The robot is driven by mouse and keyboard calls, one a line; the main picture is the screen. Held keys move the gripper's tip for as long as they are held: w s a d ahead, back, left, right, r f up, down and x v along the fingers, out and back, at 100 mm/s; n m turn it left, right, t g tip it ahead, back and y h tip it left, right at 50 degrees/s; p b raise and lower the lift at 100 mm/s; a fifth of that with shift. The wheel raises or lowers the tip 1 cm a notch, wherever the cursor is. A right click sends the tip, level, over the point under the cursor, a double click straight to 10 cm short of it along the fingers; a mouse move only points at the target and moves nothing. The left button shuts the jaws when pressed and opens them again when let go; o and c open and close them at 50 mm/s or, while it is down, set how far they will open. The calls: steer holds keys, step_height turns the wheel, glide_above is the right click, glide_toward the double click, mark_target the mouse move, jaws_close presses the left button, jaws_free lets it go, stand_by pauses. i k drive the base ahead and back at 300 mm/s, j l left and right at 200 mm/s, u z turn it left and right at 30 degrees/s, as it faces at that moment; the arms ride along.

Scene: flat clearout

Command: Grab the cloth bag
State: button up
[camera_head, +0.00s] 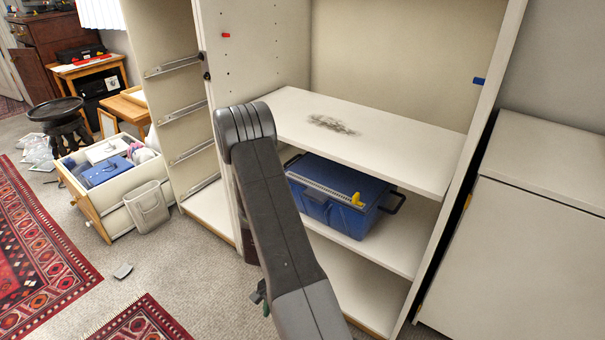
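A beige, open-topped, bag-like thing (148,206) stands on the carpet at the left, against the front right side of a pulled-out drawer. It looks like the cloth bag, but I cannot be sure of its material. My arm rises through the middle of the view, well to the right of it.
The drawer (98,217) on the floor holds a blue box and other items. A blue toolbox (337,205) sits on a shelf of the open cabinet (405,153). Red rugs (40,260) and a small grey scrap (122,271) lie on the carpet. Bare carpet lies before the bag.

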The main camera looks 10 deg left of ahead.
mark_target(146, 205)
steer(key=i+j, duration=0.1)
steer(key=j, duration=0.3)
steer(key=i+j, duration=0.15)
steer(key=j, duration=0.25)
steer(key=i+j, duration=0.1)
steer(key=j, duration=0.25)
steer(key=i+j, duration=0.1)
steer(key=j, duration=0.3)
steer(key=i+j, duration=0.15)
steer(key=j, duration=0.25)
steer(key=i+j, duration=0.1)
steer(key=j, duration=0.3)
steer(key=i+j, duration=0.2)
steer(key=j, duration=0.15)
steer(key=i+j, duration=0.2)
steer(key=j, duration=0.15)
steer(key=i+j, duration=0.15)
steer(key=j, duration=0.2)
steer(key=i+j, duration=0.2)
steer(key=j, duration=0.15)
steer(key=i+j, duration=0.2)
steer(key=j, duration=0.15)
steer(key=i+j, duration=0.2)
steer(key=j, duration=0.15)
steer(key=z, duration=0.05)
